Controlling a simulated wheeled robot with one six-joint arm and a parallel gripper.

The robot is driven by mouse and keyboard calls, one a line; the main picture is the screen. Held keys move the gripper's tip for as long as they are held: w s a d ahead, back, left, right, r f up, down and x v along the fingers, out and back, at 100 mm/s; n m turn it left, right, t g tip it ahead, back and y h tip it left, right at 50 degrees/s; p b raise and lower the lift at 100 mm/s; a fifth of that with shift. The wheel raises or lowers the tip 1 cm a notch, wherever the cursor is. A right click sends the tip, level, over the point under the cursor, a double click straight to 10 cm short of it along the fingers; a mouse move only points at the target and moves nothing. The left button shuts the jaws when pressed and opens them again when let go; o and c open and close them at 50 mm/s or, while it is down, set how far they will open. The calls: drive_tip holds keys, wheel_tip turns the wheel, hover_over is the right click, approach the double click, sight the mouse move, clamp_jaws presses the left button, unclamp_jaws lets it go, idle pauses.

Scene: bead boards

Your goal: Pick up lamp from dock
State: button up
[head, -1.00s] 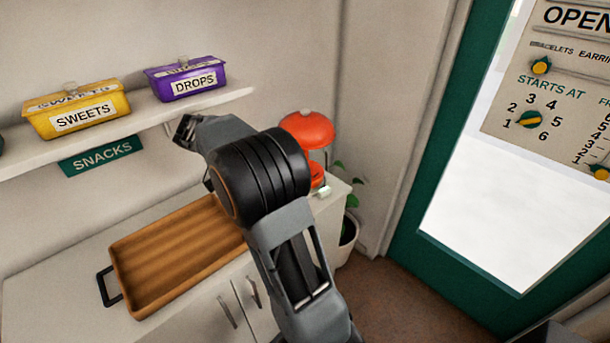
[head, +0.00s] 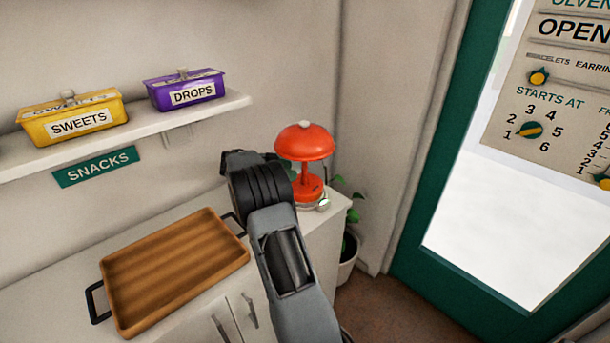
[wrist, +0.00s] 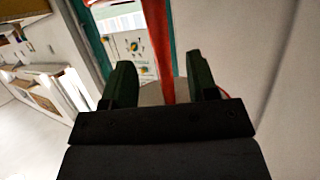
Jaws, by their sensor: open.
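The lamp (head: 305,143) is orange-red, with a domed shade, a thin stem and a round base. It stands upright at the right end of the white cabinet top, in the head view. Its base rests on or in a pale round piece, perhaps the dock, that I cannot make out clearly. In the wrist view, the lamp's red stem (wrist: 158,50) runs up between the two dark fingers of my gripper (wrist: 160,84). The fingers are open, with a gap visible on each side of the stem. In the head view my arm hides the gripper.
A wooden tray (head: 122,318) with black handles lies on the cabinet left of my arm. Above, a wall shelf (head: 205,112) holds a yellow sweets box (head: 72,118) and a purple drops box (head: 185,90). A potted plant (head: 348,255) stands beside the cabinet's right end.

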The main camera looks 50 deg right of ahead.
sight(305, 167)
drive_tip(key=d, duration=0.1)
drive_tip(key=s+d+p, duration=0.1)
drive_tip(key=d, duration=0.1)
drive_tip(key=s+d, duration=0.1)
drive_tip(key=shift+s+d, duration=0.25)
drive_tip(key=shift+d, duration=0.1)
drive_tip(key=shift+s+d+f, duration=0.1)
drive_tip(key=shift+d+f, duration=0.15)
drive_tip(key=shift+d, duration=0.05)
drive_tip(key=shift+c, duration=0.3)
clamp_jaws()
drive_tip(key=shift+r, duration=0.1)
